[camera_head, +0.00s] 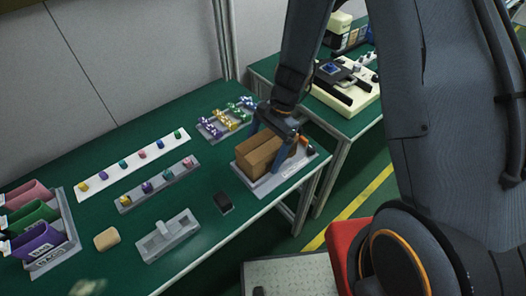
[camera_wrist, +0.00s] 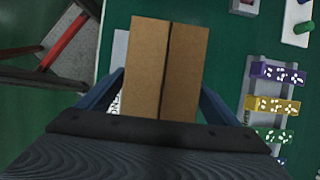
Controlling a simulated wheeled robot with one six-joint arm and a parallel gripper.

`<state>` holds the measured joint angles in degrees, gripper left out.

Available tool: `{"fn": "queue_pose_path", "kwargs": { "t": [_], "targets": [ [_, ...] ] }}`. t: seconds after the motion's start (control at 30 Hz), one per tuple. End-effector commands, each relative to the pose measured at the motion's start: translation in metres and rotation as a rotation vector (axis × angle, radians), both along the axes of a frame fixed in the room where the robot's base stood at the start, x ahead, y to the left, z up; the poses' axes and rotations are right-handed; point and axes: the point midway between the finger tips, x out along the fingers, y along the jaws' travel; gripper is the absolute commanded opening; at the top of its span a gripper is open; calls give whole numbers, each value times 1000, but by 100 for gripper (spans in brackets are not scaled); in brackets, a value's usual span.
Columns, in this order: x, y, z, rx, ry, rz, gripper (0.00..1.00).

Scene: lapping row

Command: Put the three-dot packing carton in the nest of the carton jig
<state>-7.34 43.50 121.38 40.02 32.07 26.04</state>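A brown carton (camera_head: 262,155) stands on a light grey plate with lettering (camera_head: 268,186), which looks like a jig, near the table's right end. I cannot tell whether it rests on the plate or is just above it. In the wrist view the carton's top (camera_wrist: 146,70) has a dark lengthwise line. No dots show on it, and I cannot tell if it is one carton or two. My gripper (camera_head: 275,133) comes down from above with its blue fingers on either side of the carton, close against it. Whether they press on it is unclear.
Dotted coloured blocks (camera_head: 231,118) stand on a grey rack behind the carton. A dark flat pad (camera_head: 223,202) and a grey fixture (camera_head: 168,236) lie to the left. Small orange and dark items (camera_head: 308,148) sit right by the carton. Table is clear between pad and racks.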

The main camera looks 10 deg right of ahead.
Motion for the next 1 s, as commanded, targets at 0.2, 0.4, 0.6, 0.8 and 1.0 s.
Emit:
{"fn": "queue_pose_path", "kwargs": {
  "t": [0.2, 0.4, 0.6, 0.8, 1.0],
  "targets": [
    [0, 0, 0, 0, 0, 0, 85],
    [2, -2, 9, 1, -2, 0, 85],
    [10, -11, 36, 1, -6, 0, 85],
    [17, -23, 70, 1, -5, 0, 85],
    [24, -33, 99, 0, -4, -2, 85]
  ]
}}
